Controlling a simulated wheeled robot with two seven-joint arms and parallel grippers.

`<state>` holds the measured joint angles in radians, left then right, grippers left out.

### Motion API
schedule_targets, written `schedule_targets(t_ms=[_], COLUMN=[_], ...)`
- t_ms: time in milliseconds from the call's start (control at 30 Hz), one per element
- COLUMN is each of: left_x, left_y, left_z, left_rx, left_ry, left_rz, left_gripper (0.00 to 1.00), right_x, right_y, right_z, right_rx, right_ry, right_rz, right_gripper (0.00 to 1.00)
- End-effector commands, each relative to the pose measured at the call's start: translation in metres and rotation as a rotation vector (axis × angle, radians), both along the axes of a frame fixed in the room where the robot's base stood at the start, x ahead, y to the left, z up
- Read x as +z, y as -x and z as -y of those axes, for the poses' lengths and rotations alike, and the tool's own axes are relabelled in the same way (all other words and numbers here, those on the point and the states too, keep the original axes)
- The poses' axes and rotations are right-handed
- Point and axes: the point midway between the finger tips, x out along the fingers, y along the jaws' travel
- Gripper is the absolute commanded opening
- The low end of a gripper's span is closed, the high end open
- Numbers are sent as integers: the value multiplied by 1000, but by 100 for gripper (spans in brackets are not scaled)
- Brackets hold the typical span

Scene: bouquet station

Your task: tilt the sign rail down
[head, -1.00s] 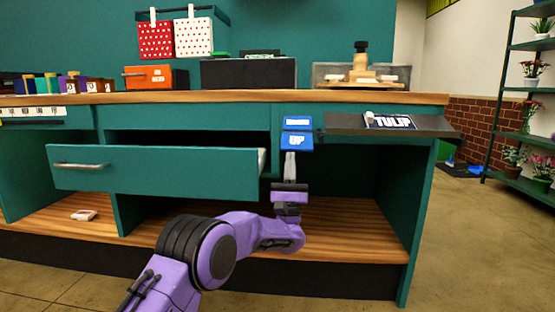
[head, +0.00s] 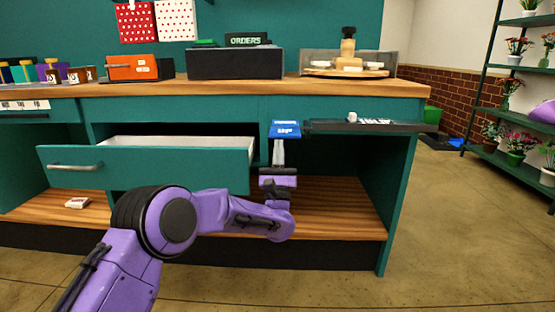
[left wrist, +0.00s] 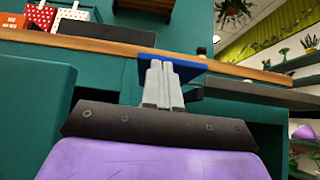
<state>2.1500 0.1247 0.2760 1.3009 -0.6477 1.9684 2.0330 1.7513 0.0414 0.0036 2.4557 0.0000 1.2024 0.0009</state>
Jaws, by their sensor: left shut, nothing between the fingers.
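The sign rail (head: 405,127) is a dark ledge at the counter's right front edge. It looks nearly flat edge-on, and its white lettering is strongly foreshortened and hard to read. A blue plate (head: 285,130) with small white text sits left of the rail on the counter front. My left gripper (head: 278,150) is shut and empty, with its fingertips just below the blue plate. In the left wrist view, the closed fingers (left wrist: 160,82) overlap the plate's blue underside (left wrist: 188,68); I cannot tell whether they touch. My right gripper is not in view.
An open drawer (head: 150,168) juts out left of my left gripper. The wooden counter top (head: 230,88) holds an orange box (head: 132,68), a black orders box (head: 235,64) and a tray station (head: 346,70). A plant shelf (head: 500,155) stands at the right, across clear floor.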

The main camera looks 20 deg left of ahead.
Motion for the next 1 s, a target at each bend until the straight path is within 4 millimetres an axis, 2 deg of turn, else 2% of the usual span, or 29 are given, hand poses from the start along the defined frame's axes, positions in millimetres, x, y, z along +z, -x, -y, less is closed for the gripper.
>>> schedule_targets(t_ms=[767, 867, 1000], left_x=[1, -12, -46], left_y=[0, 0, 0], left_z=[0, 0, 1], left_rx=[0, 0, -1], left_ry=[0, 0, 1], left_rz=[0, 0, -2], left_gripper=[0, 0, 0], right_x=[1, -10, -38], right_y=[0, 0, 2], right_z=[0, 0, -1], right_rx=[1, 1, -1], right_ry=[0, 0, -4], right_rz=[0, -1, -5], right_gripper=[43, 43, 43])
